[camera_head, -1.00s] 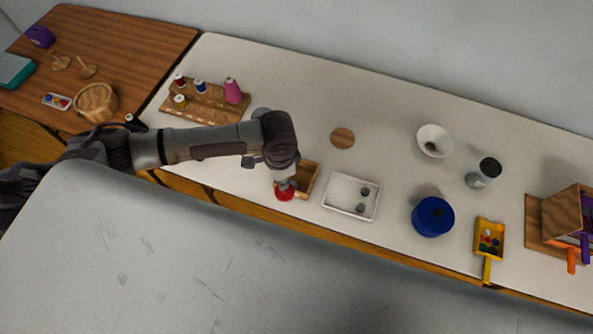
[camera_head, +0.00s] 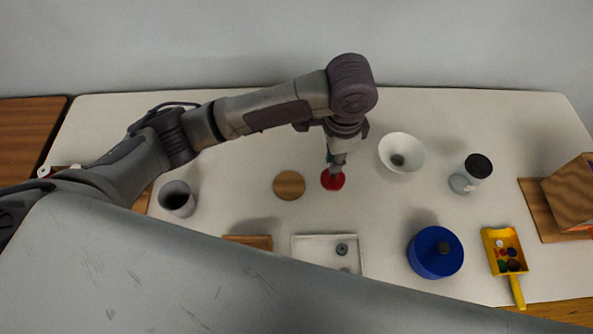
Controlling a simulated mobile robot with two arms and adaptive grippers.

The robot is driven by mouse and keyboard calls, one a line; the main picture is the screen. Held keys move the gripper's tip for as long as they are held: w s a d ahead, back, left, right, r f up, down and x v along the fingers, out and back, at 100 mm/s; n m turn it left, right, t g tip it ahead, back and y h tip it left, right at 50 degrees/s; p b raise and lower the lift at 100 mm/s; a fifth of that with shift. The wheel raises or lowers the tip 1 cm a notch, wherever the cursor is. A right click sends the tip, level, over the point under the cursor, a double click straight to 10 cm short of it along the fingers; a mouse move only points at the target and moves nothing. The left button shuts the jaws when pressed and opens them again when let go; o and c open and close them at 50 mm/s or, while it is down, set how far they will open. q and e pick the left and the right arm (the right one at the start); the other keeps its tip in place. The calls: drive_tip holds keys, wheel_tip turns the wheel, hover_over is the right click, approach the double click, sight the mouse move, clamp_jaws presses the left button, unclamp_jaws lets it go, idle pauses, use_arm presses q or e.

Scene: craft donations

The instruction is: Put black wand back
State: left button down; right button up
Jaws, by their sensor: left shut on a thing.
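My left gripper (camera_head: 337,158) is over the middle of the pale table, pointing down. It is shut on a round red thing (camera_head: 332,183), which shows just below the fingertips. I cannot tell whether the red thing touches the table. I cannot make out a black wand in this view. A wooden box (camera_head: 567,195) stands on a wooden board at the right edge, partly cut off by the frame. My right gripper is not in view.
Around the gripper are a wooden disc (camera_head: 289,185), a white bowl (camera_head: 389,145) and a black-lidded jar (camera_head: 463,183). Nearer stand a white tray (camera_head: 313,243), a blue pot (camera_head: 430,263), a yellow scoop (camera_head: 488,242) and a wooden tray edge (camera_head: 245,241). A grey cup (camera_head: 178,208) stands left.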

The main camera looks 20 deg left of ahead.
use_arm(q)
drive_tip(key=a+f+p, duration=0.1)
drive_tip(key=a+f, duration=0.2)
drive_tip(key=w+a+f+p, duration=0.1)
drive_tip(key=a+f, duration=0.3)
drive_tip(key=a+f+p, duration=0.1)
drive_tip(key=a+f, duration=0.2)
drive_tip(key=a, duration=0.1)
drive_tip(key=shift+w+a+f, duration=0.1)
drive_tip(key=shift+w+f, duration=0.25)
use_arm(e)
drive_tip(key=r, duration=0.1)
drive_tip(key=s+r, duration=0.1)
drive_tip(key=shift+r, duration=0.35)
use_arm(q)
drive_tip(key=c, duration=1.6)
unclamp_jaws()
drive_tip(key=shift+f, duration=0.1)
drive_tip(key=o, duration=0.5)
drive_tip(key=shift+c, duration=0.2)
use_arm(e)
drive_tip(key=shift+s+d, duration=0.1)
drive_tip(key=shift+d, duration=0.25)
